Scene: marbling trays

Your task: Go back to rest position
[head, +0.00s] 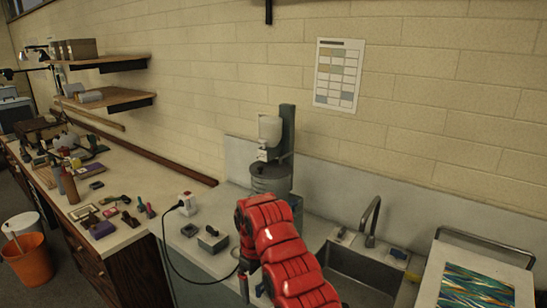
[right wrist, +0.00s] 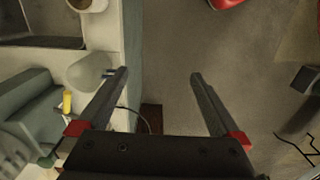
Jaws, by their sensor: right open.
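My right arm, red and jointed, rises from the bottom of the head view and bends over the counter between the grey machine and the sink. In the right wrist view my right gripper (right wrist: 159,76) is open, its two dark fingers wide apart with nothing between them. Grey floor (right wrist: 230,60) shows below and beyond the fingers, with the counter's edge (right wrist: 133,50) close to the left finger. In the head view the arm's own bend largely hides the hand. My left gripper is in neither view.
A grey machine with a white hopper (head: 270,130) stands against the wall behind my arm. A sink (head: 362,268) and a tray with a marbled sheet (head: 470,290) lie to the right. Tools, a white plugged box (head: 187,203) and an orange bucket (head: 30,258) are left.

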